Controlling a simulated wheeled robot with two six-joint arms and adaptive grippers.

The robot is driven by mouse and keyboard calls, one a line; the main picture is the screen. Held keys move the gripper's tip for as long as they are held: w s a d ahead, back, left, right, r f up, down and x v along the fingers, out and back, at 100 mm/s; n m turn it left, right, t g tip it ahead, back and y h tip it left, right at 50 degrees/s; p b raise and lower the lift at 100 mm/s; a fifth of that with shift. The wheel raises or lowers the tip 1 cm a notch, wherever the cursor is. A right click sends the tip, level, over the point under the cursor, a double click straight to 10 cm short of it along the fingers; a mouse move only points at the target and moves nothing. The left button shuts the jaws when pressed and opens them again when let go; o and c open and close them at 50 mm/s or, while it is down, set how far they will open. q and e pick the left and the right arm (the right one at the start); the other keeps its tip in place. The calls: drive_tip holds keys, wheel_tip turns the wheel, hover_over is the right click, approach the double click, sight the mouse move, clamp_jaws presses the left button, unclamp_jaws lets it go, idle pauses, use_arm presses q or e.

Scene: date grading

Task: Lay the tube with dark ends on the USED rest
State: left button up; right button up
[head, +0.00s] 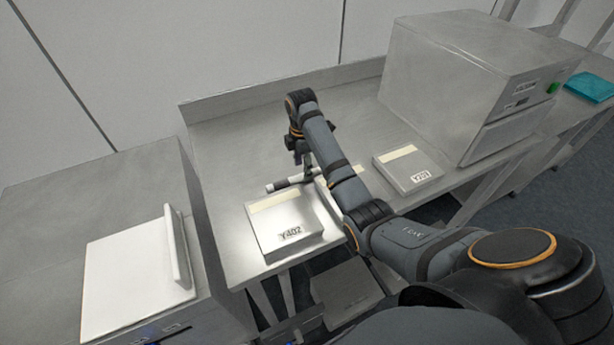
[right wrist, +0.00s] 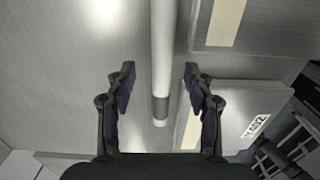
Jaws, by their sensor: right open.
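A pale tube (head: 291,183) with a dark band near its end lies on the steel bench, beside the box marked Y-402 (head: 312,235). In the right wrist view the tube (right wrist: 162,50) runs lengthwise between my right fingers, with a dark band near its lower end; its upper end is out of frame. My right gripper (head: 305,172) is over the tube in the head view. In the wrist view it (right wrist: 159,72) is open, with a gap on both sides of the tube. I can read no USED mark. My left gripper is not in view.
Another labelled low box (head: 425,183) stands to the right, and my right arm partly hides one between. A large grey cabinet (head: 440,80) stands at the back right. A white-lidded unit (head: 120,270) stands at left. The bench (head: 225,140) is clear toward the back left.

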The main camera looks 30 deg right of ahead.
drive_tip(key=shift+s+f, duration=0.2)
drive_tip(key=shift+f, duration=1.05)
drive_tip(key=shift+a+f, duration=0.1)
drive_tip(key=shift+f, duration=0.15)
drive_tip(key=shift+w+f, duration=0.1)
clamp_jaws()
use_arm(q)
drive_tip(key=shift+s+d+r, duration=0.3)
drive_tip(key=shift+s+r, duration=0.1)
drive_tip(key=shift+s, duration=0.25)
